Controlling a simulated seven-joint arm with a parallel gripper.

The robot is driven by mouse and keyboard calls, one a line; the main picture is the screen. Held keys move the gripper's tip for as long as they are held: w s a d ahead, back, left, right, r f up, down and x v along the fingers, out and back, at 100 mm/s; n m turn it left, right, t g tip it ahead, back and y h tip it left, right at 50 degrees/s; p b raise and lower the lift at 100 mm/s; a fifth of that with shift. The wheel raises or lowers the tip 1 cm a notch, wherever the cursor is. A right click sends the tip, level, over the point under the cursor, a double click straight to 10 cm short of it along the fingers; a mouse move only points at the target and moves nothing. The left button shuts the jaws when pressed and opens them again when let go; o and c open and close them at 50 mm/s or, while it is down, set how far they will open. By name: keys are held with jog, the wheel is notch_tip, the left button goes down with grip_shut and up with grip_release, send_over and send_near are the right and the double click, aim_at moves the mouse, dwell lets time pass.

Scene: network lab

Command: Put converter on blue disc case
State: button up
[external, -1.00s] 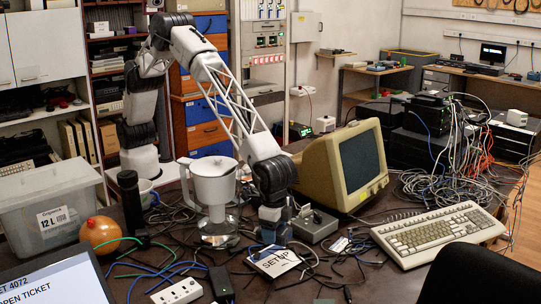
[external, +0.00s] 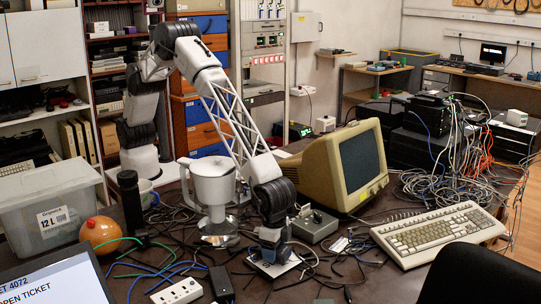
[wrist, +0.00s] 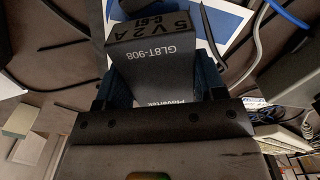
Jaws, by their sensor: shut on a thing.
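The converter (wrist: 155,70) is a dark grey block printed "5V 2A" and "GL8T-908". In the wrist view my gripper (wrist: 152,90) is shut on it, with one finger at each side. In the external view my gripper (external: 267,254) points down low over the table, and I cannot make out the converter there. A flat white case with blue parts lies under and beyond the converter in the wrist view (wrist: 232,27). In the external view this flat case (external: 284,268) is largely hidden by my gripper. I cannot tell whether the converter touches it.
A white blender-like jug (external: 213,190) stands close left of my arm. A small grey device (external: 313,226) and a beige monitor (external: 345,170) are to the right. Cables, a power strip (external: 177,292) and a black adapter (external: 221,283) lie in front.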

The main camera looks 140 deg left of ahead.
jog(key=shift+f, duration=0.5)
jog(key=shift+f, duration=0.15)
jog(key=o, duration=1.1)
notch_tip(320, 180, up, 12)
jog(key=shift+r, duration=0.15)
dwell(0.5)
